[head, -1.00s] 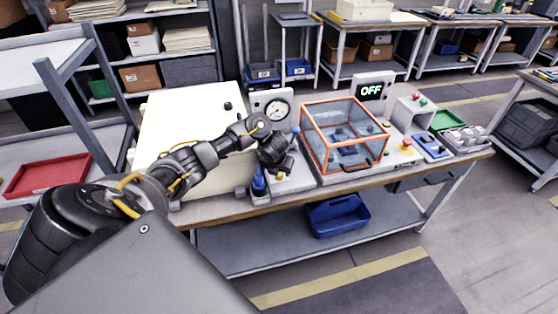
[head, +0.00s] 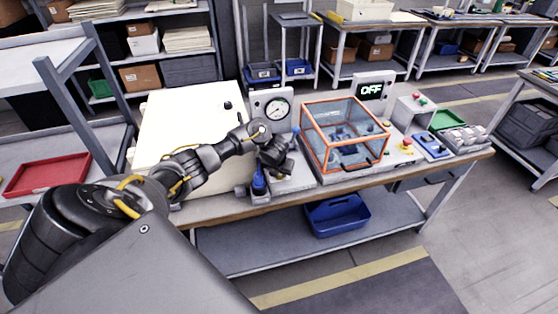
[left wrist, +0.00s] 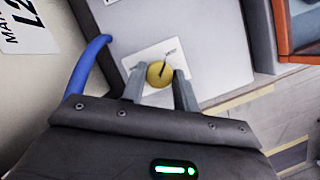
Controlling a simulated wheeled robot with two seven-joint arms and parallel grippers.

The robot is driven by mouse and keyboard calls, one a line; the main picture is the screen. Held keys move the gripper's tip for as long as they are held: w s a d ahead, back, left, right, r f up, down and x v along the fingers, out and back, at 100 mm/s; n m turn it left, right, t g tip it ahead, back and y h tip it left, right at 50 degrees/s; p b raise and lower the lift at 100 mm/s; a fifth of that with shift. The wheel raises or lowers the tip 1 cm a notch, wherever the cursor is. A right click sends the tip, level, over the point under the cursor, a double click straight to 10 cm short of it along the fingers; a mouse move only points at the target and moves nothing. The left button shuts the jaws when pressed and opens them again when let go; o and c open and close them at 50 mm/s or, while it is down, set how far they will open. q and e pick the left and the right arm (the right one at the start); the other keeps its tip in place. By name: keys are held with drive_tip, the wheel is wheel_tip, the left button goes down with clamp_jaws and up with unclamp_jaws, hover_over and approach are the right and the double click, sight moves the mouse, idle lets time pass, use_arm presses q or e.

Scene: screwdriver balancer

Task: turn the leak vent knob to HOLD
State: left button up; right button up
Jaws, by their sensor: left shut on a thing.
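The leak vent knob (left wrist: 159,74) is a round brass disc with a dark pointer line, on a white label plate (left wrist: 140,62) in the left wrist view. The line points up and slightly right, towards a small word too small to read surely. My left gripper (left wrist: 157,82) has one finger on each side of the knob and is shut on it. In the head view my left gripper (head: 277,166) is low at the bench, in front of the gauge box (head: 271,104), and hides the knob. My right gripper is not in view.
A large cream panel (head: 185,125) is at left. A blue hose (left wrist: 84,66) runs close to the left finger.

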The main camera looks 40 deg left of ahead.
use_arm(q)
drive_tip(key=shift+w+d+r+n+g+y+p, duration=0.1)
drive_tip(key=shift+r+n+g+y+p, duration=0.15)
drive_tip(key=shift+n+p, duration=0.65)
drive_tip(key=shift+r+n+g+y+p, duration=0.15)
drive_tip(key=shift+n+y+p, duration=0.2)
drive_tip(key=shift+n+p, duration=0.55)
drive_tip(key=n+g+p, duration=0.1)
drive_tip(key=n, duration=0.1)
drive_tip(key=shift+f+n+y+p, duration=0.15)
drive_tip(key=shift+n+y+p, duration=0.15)
drive_tip(key=shift+n+p, duration=0.1)
drive_tip(key=n+g+p, duration=0.1)
drive_tip(key=n, duration=0.1)
drive_tip(key=shift+w+f+n, duration=0.1)
drive_tip(key=shift+w+n, duration=0.05)
drive_tip(key=shift+n, duration=0.25)
drive_tip(key=shift+n+g+y, duration=0.3)
drive_tip(key=shift+n+g, duration=0.1)
drive_tip(key=shift+n, duration=0.5)
drive_tip(key=shift+w+f+n+g, duration=0.1)
drive_tip(key=shift+n+g, duration=0.2)
drive_tip(key=shift+n, duration=0.6)
drive_tip(key=shift+f+n+g+b, duration=0.1)
drive_tip(key=shift+n+g+b, duration=0.35)
drive_tip(key=shift+n, duration=0.75)
drive_tip(key=shift+w+n+g+b, duration=0.1)
drive_tip(key=shift+n+g+b, duration=0.45)
drive_tip(key=shift+n, duration=0.85)
